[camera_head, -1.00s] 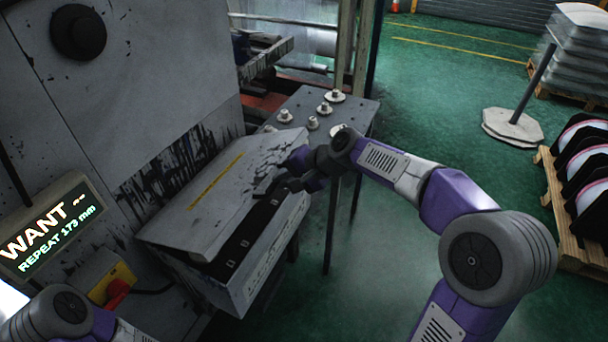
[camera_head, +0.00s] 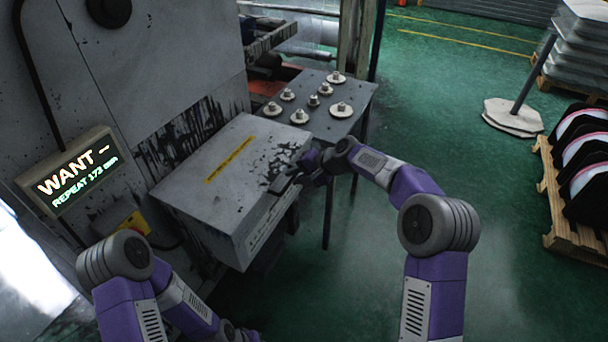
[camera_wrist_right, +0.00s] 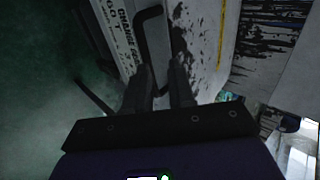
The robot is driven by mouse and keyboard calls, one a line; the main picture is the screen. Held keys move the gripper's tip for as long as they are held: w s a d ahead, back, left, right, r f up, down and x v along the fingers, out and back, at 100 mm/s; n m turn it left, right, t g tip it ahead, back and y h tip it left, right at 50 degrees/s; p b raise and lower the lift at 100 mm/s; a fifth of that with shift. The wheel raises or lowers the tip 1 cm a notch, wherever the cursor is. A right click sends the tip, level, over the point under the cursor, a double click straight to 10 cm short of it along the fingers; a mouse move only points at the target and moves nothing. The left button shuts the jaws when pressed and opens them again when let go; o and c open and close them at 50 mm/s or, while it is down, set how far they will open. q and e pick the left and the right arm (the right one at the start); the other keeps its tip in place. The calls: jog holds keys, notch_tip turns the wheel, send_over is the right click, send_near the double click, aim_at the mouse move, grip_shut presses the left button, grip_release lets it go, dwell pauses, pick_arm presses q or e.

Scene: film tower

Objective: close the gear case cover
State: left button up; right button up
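The gear case (camera_head: 262,238) is a grey box against the machine. Its grey cover (camera_head: 205,195), with a yellow label strip and black stains, lies flat over the box top, and no gap shows. A dark handle (camera_head: 283,183) is at the cover's front edge; it also shows in the right wrist view (camera_wrist_right: 141,40). My right gripper (camera_head: 297,172) is at this edge, by the handle. In the right wrist view its fingers (camera_wrist_right: 166,85) are apart with a gap between them; whether they touch the handle is unclear. My left gripper (camera_head: 240,334) is low at the bottom edge, mostly cut off.
A grey side table (camera_head: 355,98) with several round metal parts stands behind the case. A lit display (camera_head: 75,172) and a yellow switch plate (camera_head: 135,222) are on the left. Green floor (camera_head: 430,120) is open to the right, before a pallet (camera_head: 565,215).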

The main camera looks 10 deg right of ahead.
jog(key=shift+o, duration=1.1)
jog(key=shift+w+a+f, duration=0.15)
jog(key=shift+f, duration=0.05)
jog(key=p+v, duration=0.2)
jog(key=v, duration=0.6)
